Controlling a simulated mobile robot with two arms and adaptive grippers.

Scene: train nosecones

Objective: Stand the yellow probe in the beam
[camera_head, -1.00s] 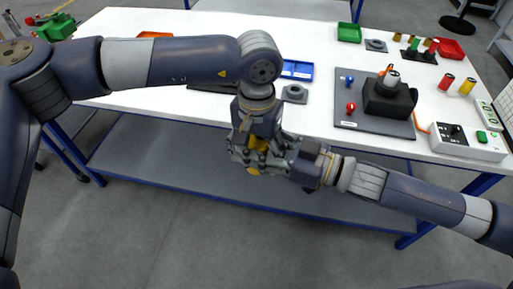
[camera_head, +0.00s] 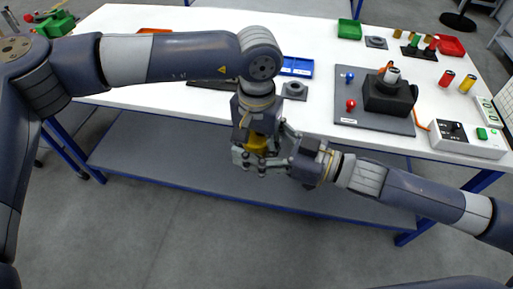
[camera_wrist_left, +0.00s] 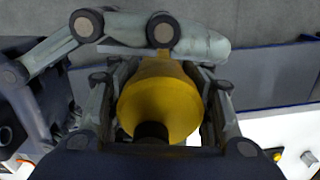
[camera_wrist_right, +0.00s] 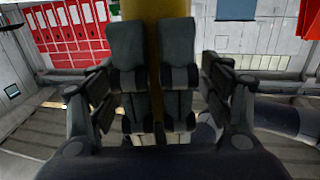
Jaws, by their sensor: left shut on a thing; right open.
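The yellow probe (camera_head: 257,144) is held in front of the table's near edge, partly hidden by both grippers. My left gripper (camera_head: 254,130) points down and is shut on it. In the left wrist view the probe (camera_wrist_left: 160,98) is a round yellow body with a dark end, between the left fingers. My right gripper (camera_head: 258,158) comes in from the right at the probe's lower part, open, with its fingers beside it. In the right wrist view the yellow body (camera_wrist_right: 152,12) stands behind the finger pads; contact cannot be told. I cannot tell which fixture is the beam.
A grey plate (camera_head: 350,112) holds a black device (camera_head: 388,97) and red and blue knobs. A grey holed block (camera_head: 294,90) and blue tray (camera_head: 298,68) lie behind the grippers. A control box (camera_head: 465,140) stands right. The white table (camera_head: 215,20) has clear room.

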